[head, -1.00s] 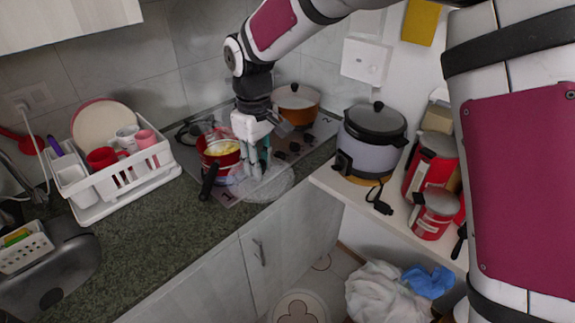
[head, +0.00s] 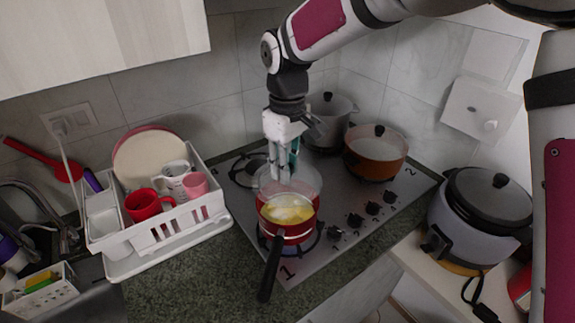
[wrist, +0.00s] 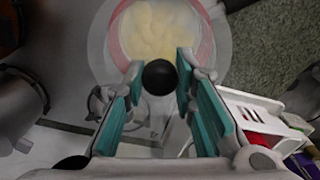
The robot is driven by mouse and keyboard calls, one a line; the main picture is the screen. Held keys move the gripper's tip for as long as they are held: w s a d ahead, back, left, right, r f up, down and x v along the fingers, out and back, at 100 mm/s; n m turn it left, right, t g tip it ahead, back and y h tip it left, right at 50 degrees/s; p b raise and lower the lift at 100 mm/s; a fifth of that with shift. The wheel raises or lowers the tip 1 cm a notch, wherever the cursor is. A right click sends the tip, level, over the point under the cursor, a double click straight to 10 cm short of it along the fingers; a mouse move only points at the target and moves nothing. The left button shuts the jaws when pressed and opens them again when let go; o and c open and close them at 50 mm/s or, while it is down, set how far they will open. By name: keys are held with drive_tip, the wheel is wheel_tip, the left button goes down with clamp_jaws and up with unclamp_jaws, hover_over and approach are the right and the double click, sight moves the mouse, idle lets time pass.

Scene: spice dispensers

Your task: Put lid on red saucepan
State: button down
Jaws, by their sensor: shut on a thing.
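The red saucepan (head: 274,229) stands on the front burner with pale yellow food in it. Its black handle (head: 270,270) points toward the front of the counter. My gripper (head: 283,178) is shut on the black knob of the clear glass lid (head: 309,177). The knob (wrist: 159,77) shows between the teal fingertips (wrist: 160,72) in the wrist view. In the head view the lid is above the back part of the saucepan, offset from its rim. In the wrist view the yellow food (wrist: 155,30) shows through the glass. The gap between lid and rim cannot be judged.
An orange-brown pot (head: 375,157) and a grey pot (head: 328,125) stand at the back of the hob (head: 325,260). A white dish rack (head: 165,240) with cups and plates is at left. A rice cooker (head: 470,240) is at right.

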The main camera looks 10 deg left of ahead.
drive_tip(key=shift+f+b, duration=0.65)
drive_tip(key=shift+f, duration=1.65)
drive_tip(key=shift+f, duration=0.45)
drive_tip(key=c, duration=0.8)
unclamp_jaws()
drive_tip(key=shift+o, duration=0.2)
drive_tip(key=shift+r, duration=0.15)
drive_tip(key=shift+r+p, duration=0.95)
drive_tip(key=shift+r, duration=2.45)
drive_tip(key=shift+s, duration=0.1)
